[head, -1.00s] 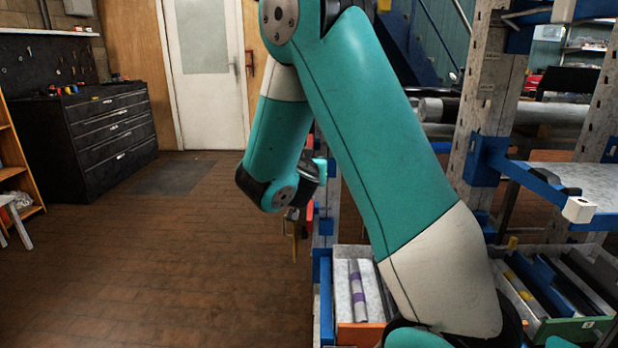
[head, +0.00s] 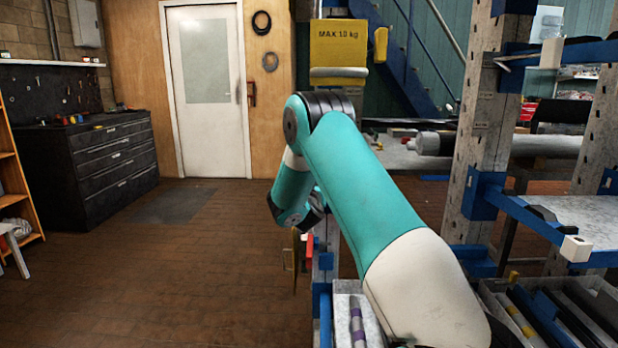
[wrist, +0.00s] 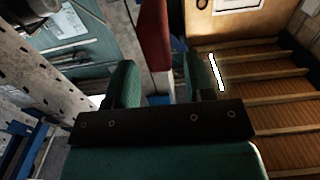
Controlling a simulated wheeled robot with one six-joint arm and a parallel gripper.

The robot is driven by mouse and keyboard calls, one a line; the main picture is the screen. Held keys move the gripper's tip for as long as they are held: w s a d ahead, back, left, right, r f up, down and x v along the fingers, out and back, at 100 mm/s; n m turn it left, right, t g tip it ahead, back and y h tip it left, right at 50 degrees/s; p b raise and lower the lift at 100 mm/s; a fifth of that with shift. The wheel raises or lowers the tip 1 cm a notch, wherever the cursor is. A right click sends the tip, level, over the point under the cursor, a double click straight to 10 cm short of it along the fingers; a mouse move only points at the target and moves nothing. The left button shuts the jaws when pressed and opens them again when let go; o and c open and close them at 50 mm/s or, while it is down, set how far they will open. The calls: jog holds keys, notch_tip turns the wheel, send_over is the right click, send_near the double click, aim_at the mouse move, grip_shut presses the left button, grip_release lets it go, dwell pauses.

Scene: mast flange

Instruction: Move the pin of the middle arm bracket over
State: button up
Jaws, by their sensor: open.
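My gripper shows in the wrist view (wrist: 161,82) with its two teal fingers apart. A red upright piece (wrist: 155,38) shows beyond the gap between the fingers; I cannot tell whether it touches them. In the head view a small red piece (head: 309,251) sits beside the narrow blue-and-grey post (head: 326,262), just below my wrist. The fingers are hidden behind my arm there. Blue brackets sit on the grey perforated mast, one of them (head: 483,208) at mid height. I cannot make out the pin or tell which bracket is the middle arm bracket.
A grey shelf (head: 590,215) on blue arms is at right, with bins (head: 545,310) of bars below it. A yellow "MAX 10 kg" sign (head: 338,43) stands behind my arm. A black drawer cabinet (head: 85,165) is far left.

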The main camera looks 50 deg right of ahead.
jog(key=shift+x, duration=1.4)
grip_shut()
